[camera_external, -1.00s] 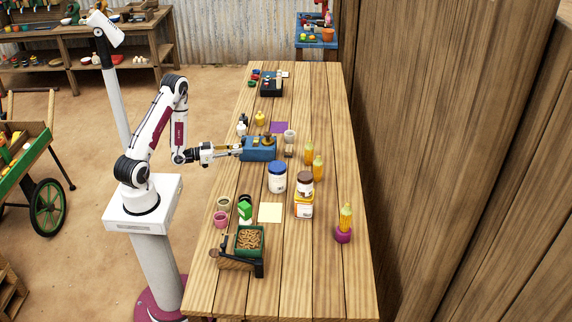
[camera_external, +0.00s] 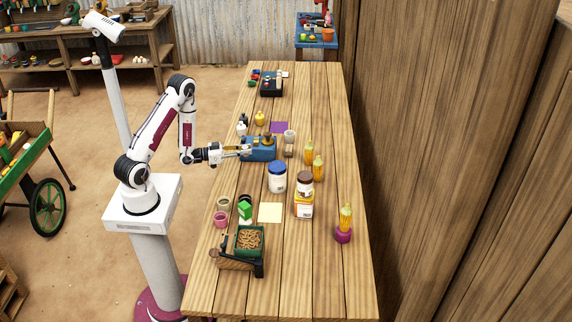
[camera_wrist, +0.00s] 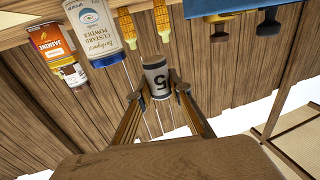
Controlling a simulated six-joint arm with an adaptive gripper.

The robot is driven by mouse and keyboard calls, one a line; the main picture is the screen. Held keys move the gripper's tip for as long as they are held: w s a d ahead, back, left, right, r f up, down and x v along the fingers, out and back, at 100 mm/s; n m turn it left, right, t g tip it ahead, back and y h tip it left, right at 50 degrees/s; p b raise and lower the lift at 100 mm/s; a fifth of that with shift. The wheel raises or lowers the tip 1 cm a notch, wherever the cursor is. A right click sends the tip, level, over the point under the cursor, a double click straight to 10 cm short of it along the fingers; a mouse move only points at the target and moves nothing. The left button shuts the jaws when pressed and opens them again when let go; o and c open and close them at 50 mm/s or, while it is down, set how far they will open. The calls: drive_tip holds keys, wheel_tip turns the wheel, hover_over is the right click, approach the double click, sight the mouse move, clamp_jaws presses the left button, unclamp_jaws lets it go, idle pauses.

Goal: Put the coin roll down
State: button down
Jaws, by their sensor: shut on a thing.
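The coin roll (camera_wrist: 158,78) is a short grey and white cylinder marked with a dark 5. In the wrist view it sits between the two fingertips of my gripper (camera_wrist: 160,84), which is shut on it. In the external view my gripper (camera_external: 240,150) is at the left side of the blue box (camera_external: 258,155), low over the table's left part. The coin roll is too small there to make out clearly.
A blue-lidded jar (camera_external: 277,180), a brown-lidded jar (camera_external: 305,183) and corn cobs (camera_external: 318,168) stand right of the box. The wooden table (camera_external: 335,275) is bare at front right.

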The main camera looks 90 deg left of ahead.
drive_tip(key=w+d+r+m+h, duration=0.1)
drive_tip(key=w+d+r, duration=0.1)
drive_tip(key=w+d, duration=0.4)
drive_tip(key=w+d+r+h, duration=0.1)
drive_tip(key=w+d+r, duration=0.2)
drive_tip(key=d, duration=1.1)
drive_tip(key=w+d+r+m+h, duration=0.1)
drive_tip(key=w+d+r+h, duration=0.1)
drive_tip(key=w+d, duration=0.6)
drive_tip(key=shift+w+d+r+m, duration=0.35)
drive_tip(key=shift+d+r, duration=0.35)
drive_tip(key=shift+d, duration=0.45)
